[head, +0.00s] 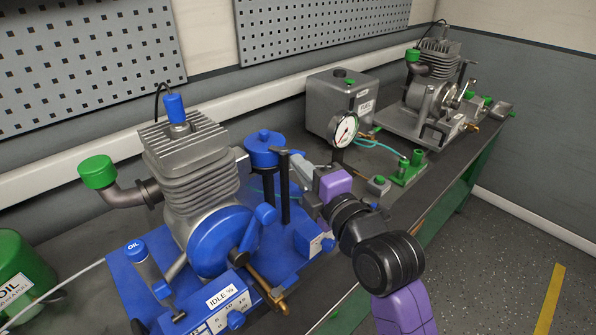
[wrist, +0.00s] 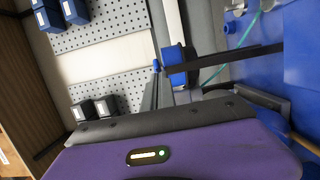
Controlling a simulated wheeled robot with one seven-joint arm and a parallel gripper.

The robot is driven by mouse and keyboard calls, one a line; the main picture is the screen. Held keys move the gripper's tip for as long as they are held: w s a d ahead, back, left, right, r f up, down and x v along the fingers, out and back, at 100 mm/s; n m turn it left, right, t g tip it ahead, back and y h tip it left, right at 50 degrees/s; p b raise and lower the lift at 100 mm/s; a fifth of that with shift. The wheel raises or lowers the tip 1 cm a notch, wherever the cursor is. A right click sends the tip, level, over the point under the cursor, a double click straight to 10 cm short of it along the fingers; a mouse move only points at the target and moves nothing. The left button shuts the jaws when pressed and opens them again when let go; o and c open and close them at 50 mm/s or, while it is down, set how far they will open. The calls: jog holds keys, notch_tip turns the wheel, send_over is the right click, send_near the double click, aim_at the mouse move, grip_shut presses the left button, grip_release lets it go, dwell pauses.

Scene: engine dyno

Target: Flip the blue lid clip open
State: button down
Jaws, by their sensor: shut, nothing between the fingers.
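I cannot make out the lid clip separately; the near side of the pot is partly covered by my gripper in the head view. My gripper (head: 286,153) is shut and empty, with its tip close to the right side of the pot. I cannot tell whether it touches.
A finned engine (head: 190,165) with a blue flywheel stands left of the pot. A pressure gauge (head: 343,130) and grey tank (head: 340,98) stand to the right behind my arm. A green oil can (head: 22,270) is at the far left. The bench's right front edge is clear.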

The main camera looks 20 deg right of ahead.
jog(key=w+d+b, duration=0.1)
jog(key=b, duration=0.1)
jog(key=w+d+b, duration=0.1)
jog(key=d+b, duration=0.1)
jog(key=w+d+b, duration=0.1)
jog(key=b, duration=0.1)
jog(key=shift+d, duration=0.4)
dwell(0.3)
